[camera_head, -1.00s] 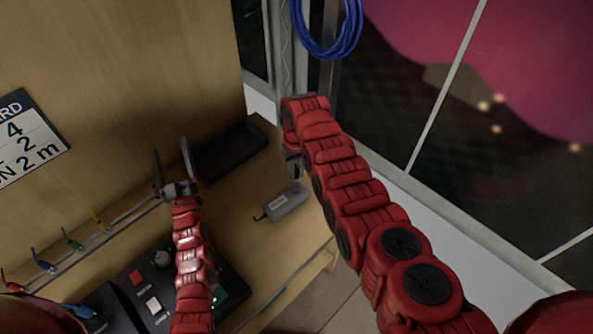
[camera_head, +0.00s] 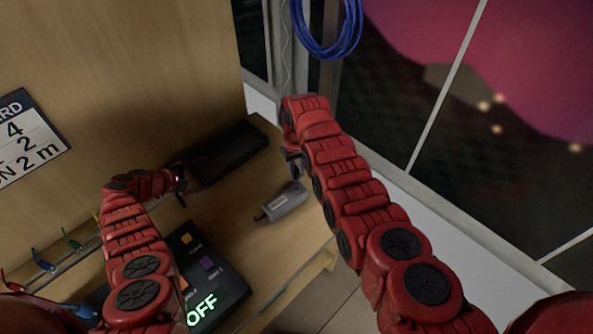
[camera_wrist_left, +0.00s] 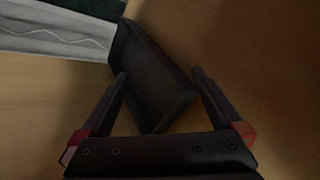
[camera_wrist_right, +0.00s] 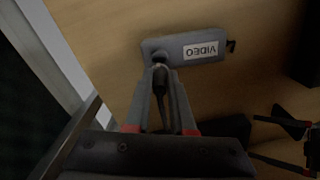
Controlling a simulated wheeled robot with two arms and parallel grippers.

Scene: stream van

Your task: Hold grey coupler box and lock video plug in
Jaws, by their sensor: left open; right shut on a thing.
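The grey coupler box (camera_head: 283,203) lies on the wooden counter; its VIDEO label shows in the right wrist view (camera_wrist_right: 153,45). My right gripper (camera_head: 293,166) is at the box's end nearest it, shut on the dark video plug (camera_wrist_right: 160,72), whose cable runs back between the fingers. The plug's tip meets the box's edge; I cannot tell how far it is in. A short dark stub sticks out of the box's other end. My left gripper (camera_head: 181,184) is open and empty, left of the box and apart from it; its fingers also show in the right wrist view (camera_wrist_right: 255,137).
A black tray (camera_head: 228,153) stands at the back of the counter, beyond my left gripper's fingers. A black button panel with a green OFF display (camera_head: 202,308) is at the front. Coloured cables (camera_head: 73,243) line the left wall. A blue cable coil (camera_head: 327,50) hangs above.

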